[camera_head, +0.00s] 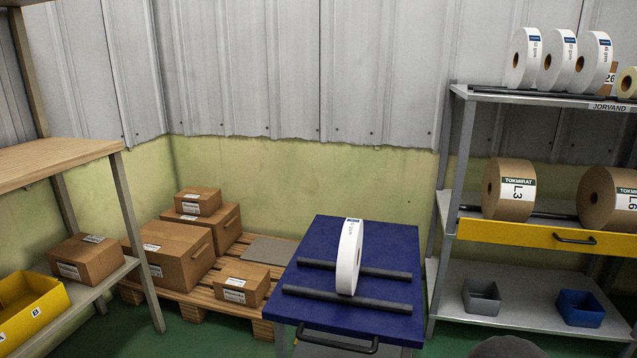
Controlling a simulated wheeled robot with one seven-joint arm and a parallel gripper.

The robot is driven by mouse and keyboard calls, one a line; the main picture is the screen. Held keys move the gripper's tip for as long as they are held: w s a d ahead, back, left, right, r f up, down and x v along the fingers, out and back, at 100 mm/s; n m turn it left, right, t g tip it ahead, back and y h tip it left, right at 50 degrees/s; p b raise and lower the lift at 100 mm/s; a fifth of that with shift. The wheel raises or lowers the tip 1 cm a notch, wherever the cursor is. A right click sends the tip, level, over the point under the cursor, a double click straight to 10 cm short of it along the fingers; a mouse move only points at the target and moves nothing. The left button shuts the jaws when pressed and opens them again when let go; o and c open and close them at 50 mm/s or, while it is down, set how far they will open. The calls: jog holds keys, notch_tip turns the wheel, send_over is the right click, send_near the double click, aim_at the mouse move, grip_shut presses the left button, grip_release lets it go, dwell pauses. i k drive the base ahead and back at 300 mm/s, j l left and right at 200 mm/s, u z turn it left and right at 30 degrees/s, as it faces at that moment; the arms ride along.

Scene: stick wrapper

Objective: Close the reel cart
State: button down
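The reel cart (392,240) stands at the lower centre, with a flat blue top. Two dark bars (352,300) run across its top, and a white reel (348,258) stands upright on them. A black handle (337,343) shows at the cart's front. A grey surface shows below and behind the handle, cut off by the frame; I cannot tell whether it is an open drawer or how far it is out. My gripper is not clearly in view.
A metal shelf rack (440,215) with reels, a yellow handled front (530,234) and bins stands close right. A pallet (190,310) with cartons is left of the cart. A wooden-topped rack (50,157) is far left. A dark rounded shape shows at the bottom right edge, unidentified.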

aim_at(384, 317)
jog(key=i+j, duration=0.7)
jog(key=j, duration=0.2)
